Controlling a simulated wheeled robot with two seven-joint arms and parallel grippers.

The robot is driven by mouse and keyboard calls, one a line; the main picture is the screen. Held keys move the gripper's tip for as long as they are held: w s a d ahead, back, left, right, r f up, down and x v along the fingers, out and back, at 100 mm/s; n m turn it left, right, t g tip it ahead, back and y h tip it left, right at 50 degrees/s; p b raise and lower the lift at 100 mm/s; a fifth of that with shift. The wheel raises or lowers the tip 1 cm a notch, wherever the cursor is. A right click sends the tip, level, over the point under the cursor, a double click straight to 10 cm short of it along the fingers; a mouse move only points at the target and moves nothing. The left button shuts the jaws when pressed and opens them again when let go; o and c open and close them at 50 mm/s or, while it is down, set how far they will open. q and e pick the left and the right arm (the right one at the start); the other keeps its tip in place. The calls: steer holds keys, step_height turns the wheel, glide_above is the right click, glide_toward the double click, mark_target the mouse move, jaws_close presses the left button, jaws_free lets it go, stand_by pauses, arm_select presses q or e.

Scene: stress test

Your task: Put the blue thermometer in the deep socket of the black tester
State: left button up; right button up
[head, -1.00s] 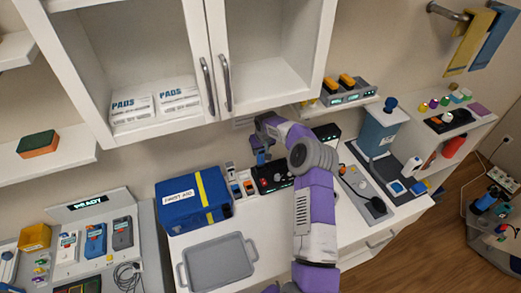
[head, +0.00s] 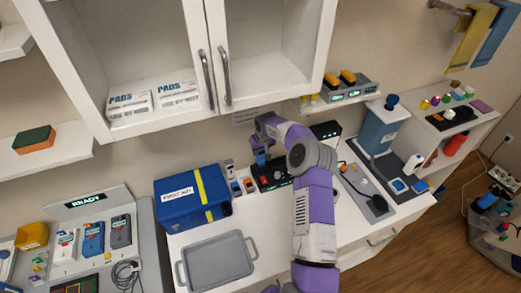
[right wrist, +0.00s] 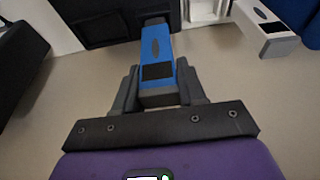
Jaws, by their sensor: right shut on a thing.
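The blue thermometer (right wrist: 157,54) has a dark screen and a grey tip end. My right gripper (right wrist: 157,92) is shut on its lower body in the right wrist view. Its far end overlaps the black tester (right wrist: 92,22); I cannot tell whether it is inside a socket. In the head view the black tester (head: 272,174) stands on the white counter against the wall. The right gripper (head: 261,150) is just above its left part, with the blue thermometer (head: 260,158) pointing down. The sockets are hidden or too small to make out. My left gripper is not in view.
Other small devices (head: 237,186) stand just left of the tester; a white one (right wrist: 268,28) shows close by in the right wrist view. A blue first-aid case (head: 193,198) and a grey tray (head: 217,262) lie further left.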

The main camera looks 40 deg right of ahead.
steer(key=shift+f+b, duration=0.6)
steer(key=shift+f, duration=0.1)
steer(key=o, duration=1.1)
steer(key=shift+o, duration=0.2)
steer(key=v, duration=0.7)
steer(key=shift+r+b, duration=0.3)
steer(key=shift+b, duration=0.05)
steer(key=shift+s, duration=0.15)
